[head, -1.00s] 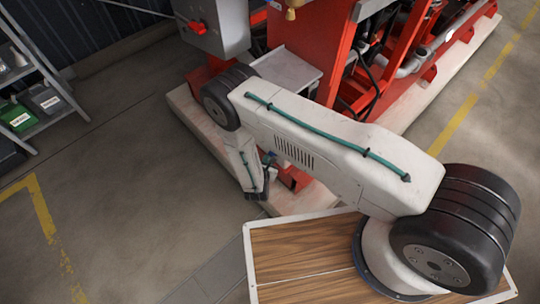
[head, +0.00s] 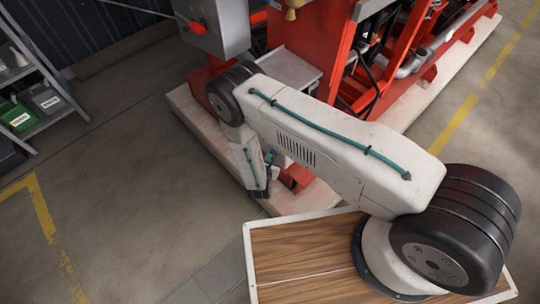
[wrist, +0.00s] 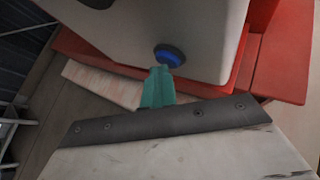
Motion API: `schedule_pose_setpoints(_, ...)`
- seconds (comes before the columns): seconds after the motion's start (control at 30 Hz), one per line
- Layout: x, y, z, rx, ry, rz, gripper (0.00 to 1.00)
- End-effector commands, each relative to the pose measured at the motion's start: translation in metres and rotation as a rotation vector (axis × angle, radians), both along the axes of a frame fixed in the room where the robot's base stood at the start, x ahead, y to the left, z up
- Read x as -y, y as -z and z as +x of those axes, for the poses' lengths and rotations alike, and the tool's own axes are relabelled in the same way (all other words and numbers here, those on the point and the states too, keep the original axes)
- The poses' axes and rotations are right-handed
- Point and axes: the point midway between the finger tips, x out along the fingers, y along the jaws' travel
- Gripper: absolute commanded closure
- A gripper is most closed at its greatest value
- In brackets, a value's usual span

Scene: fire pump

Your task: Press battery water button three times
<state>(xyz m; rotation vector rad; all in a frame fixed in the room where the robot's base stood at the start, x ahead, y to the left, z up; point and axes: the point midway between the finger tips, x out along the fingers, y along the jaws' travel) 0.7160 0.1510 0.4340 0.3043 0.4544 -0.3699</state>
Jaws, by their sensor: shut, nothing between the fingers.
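A round blue button (wrist: 169,55) with a dark rim sits on the pale face of a box (wrist: 125,30) in the wrist view. My gripper (wrist: 160,73) shows there as teal fingers, closed together and empty. Its tip overlaps the lower edge of the button's rim in the picture; I cannot tell whether it touches. No label on the button can be read. In the head view my arm hides the button.
The red pump frame (head: 333,50) stands on a pale plinth (head: 400,115). A grey control box (head: 225,27) with a red handle (head: 196,27) is at the top. A shelf (head: 45,75) is at the left.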

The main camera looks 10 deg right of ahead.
Motion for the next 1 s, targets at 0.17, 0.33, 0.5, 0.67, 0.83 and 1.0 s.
schedule_pose_setpoints(0.17,0.000,0.000,0.000,0.001,0.001,-0.001,1.00)
schedule_pose_setpoints(0.33,-0.001,0.000,-0.001,0.001,0.000,0.000,1.00)
schedule_pose_setpoints(0.5,-0.008,0.000,-0.005,0.001,-0.001,-0.001,1.00)
schedule_pose_setpoints(0.67,-0.016,0.000,-0.011,0.000,-0.002,0.000,1.00)
schedule_pose_setpoints(0.83,-0.020,0.000,-0.014,0.001,0.000,0.000,1.00)
schedule_pose_setpoints(1.0,-0.020,0.000,-0.014,0.001,0.000,0.000,1.00)
